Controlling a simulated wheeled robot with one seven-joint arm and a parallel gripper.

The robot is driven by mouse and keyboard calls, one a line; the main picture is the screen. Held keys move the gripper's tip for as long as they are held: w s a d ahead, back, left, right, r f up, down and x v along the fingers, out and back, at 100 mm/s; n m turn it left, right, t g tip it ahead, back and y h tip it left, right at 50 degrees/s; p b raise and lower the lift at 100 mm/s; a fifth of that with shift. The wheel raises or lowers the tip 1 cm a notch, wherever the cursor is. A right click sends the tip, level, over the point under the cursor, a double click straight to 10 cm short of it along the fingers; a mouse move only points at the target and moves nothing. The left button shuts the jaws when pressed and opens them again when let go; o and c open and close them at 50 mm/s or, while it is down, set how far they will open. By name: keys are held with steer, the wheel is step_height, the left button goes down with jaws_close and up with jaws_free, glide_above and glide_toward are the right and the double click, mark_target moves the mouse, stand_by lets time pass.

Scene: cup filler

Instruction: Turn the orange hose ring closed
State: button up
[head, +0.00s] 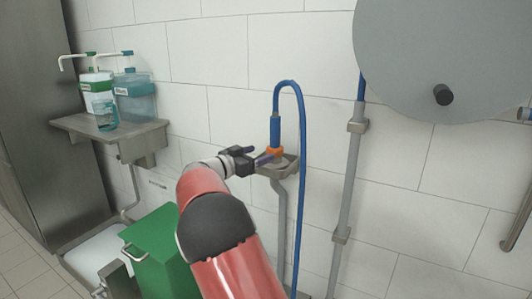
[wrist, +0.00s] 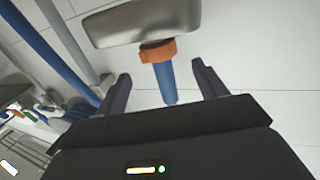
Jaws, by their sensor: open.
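The orange hose ring (head: 274,151) sits at the lower end of the upright blue hose nozzle (head: 275,131), just above a small grey drip basin on the wall. In the wrist view the orange ring (wrist: 158,51) shows ahead of my fingertips, with the blue nozzle (wrist: 166,83) reaching back between the two fingers. My gripper (head: 257,157) is open beside the ring, to its left in the head view. In the wrist view my gripper (wrist: 160,78) has one dark finger on each side of the nozzle, with gaps on both sides. Neither finger visibly touches the ring.
The grey basin (wrist: 135,22) is close beyond the ring. The blue hose (head: 300,190) loops over and hangs right of the basin. A grey pipe (head: 346,190) runs farther right. A green bin (head: 160,250) stands lower left, below a shelf (head: 105,130) with bottles.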

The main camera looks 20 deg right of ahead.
steer(key=shift+s+a, duration=0.25)
steer(key=shift+a, duration=0.4)
